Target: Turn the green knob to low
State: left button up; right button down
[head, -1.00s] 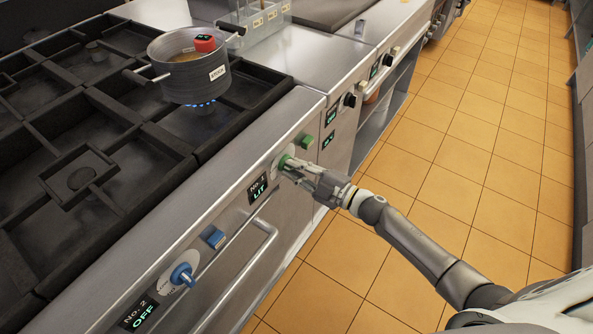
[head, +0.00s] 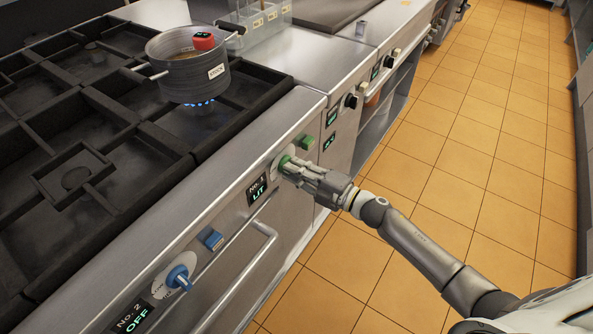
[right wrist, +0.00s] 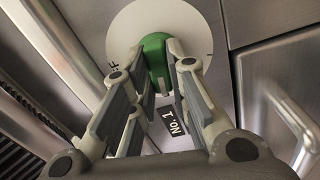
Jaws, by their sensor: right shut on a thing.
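The green knob (head: 285,161) sits on the stove's front panel, beside the No. 1 display (head: 258,189), which reads LIT. My right gripper (head: 293,167) is shut on the green knob. In the right wrist view the green knob (right wrist: 155,48) shows between the fingers (right wrist: 158,62), in front of a white round dial plate (right wrist: 200,22). The dial's markings are mostly covered, so I cannot read the setting. A blue flame (head: 200,106) burns under the grey pot (head: 190,75) on the back burner. My left gripper is not in view.
A green button (head: 307,142) is just beyond the knob. A blue knob (head: 179,277), a blue button (head: 211,239) and a No. 2 display (head: 131,319) reading OFF are nearer. A handle bar (head: 245,280) juts out below. The tiled floor (head: 430,200) is clear.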

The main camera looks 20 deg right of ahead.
jog(key=shift+f, duration=0.1)
jog(key=c, duration=1.4)
grip_release()
jog(key=v, duration=1.2)
jog(key=s+d+f+m+h+p, duration=0.1)
jog(key=d+f+m+h, duration=0.25)
jog(key=f, duration=0.35)
jog(key=d+f+m+h, duration=0.2)
jog(key=f+m, duration=0.2)
jog(key=f, duration=0.2)
jog(key=s+d+f+m+g+h+p, duration=0.1)
jog(key=s+f+m+g+h, duration=0.15)
jog(key=s+f, duration=0.4)
jog(key=s+d+f+m+g+h, duration=0.1)
jog(key=s+f+m+h, duration=0.2)
jog(key=f, duration=0.7)
jog(key=s+a+f+m+g, duration=0.2)
jog(key=s+f, duration=0.3)
jog(key=s, duration=0.5)
jog(key=s+a+f+m+g+p, duration=0.1)
jog(key=s+a+f+m+g, duration=0.2)
jog(key=s, duration=0.7)
jog(key=s+a+f+m+g, duration=0.3)
jog(key=s+f, duration=0.4)
jog(key=s, duration=0.3)
jog(key=shift+s+a+f+g+p, duration=0.15)
jog(key=shift+a+f+g+p, duration=0.2)
jog(key=shift+g, duration=0.5)
